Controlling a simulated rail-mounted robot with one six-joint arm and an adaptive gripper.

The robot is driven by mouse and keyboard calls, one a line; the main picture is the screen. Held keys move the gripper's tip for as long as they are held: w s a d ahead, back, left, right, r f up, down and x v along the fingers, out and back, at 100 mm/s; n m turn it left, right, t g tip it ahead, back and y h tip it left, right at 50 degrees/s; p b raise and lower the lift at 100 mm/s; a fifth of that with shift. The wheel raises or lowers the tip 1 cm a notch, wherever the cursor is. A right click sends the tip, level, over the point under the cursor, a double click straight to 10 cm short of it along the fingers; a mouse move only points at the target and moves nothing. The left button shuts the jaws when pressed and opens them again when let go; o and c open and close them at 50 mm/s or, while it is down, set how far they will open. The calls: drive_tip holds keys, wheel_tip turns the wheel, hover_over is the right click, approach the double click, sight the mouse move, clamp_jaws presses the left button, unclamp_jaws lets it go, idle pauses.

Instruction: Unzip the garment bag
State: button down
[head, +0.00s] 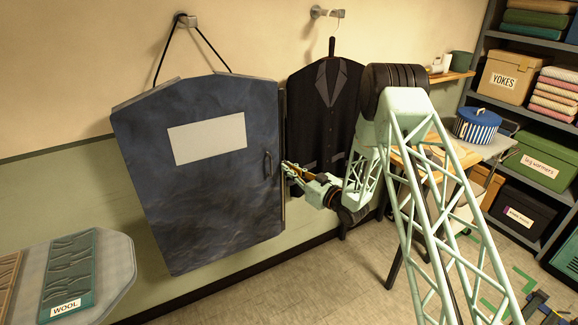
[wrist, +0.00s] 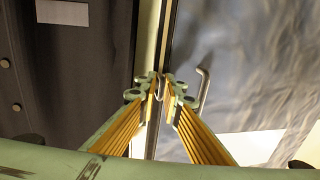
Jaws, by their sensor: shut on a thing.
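The garment bag (head: 205,205) is dark blue with a blank pale panel (head: 207,138). It hangs from a black cord on the wall. A dark handle (head: 267,163) sits near its right edge; it shows as a grey bar in the wrist view (wrist: 203,92). My gripper (head: 288,172) is at the bag's right side edge, about level with the handle. In the wrist view, the fingertips (wrist: 160,88) are closed around a small pale metal loop, which looks like the zip pull (wrist: 157,88), over the edge seam. The fingers partly hide the loop.
A black suit (head: 322,110) hangs close to the right of the bag, behind my arm. A grey table (head: 120,262) with a wool sample board (head: 68,275) is at the lower left. A shelf unit (head: 480,60) and a wooden table (head: 425,160) stand at the right.

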drive_tip(key=f+b, duration=0.2)
drive_tip(key=f, duration=0.9)
drive_tip(key=f+b, duration=0.2)
drive_tip(key=f, duration=1)
drive_tip(key=f+b, duration=0.3)
drive_tip(key=f, duration=0.8)
drive_tip(key=shift+s+a+f, duration=0.2)
drive_tip(key=shift+s+a, duration=0.1)
drive_tip(key=shift+a, duration=0.05)
drive_tip(key=c, duration=2.9)
unclamp_jaws()
drive_tip(key=shift+a+f, duration=0.1)
drive_tip(key=shift+f, duration=0.05)
drive_tip(key=shift+w+d+r, duration=0.2)
drive_tip(key=shift+d+r, duration=0.05)
drive_tip(key=shift+d, duration=0.1)
drive_tip(key=shift+s+d, duration=0.45)
drive_tip(key=shift+d, duration=0.1)
drive_tip(key=v, duration=1)
drive_tip(key=shift+s, duration=0.25)
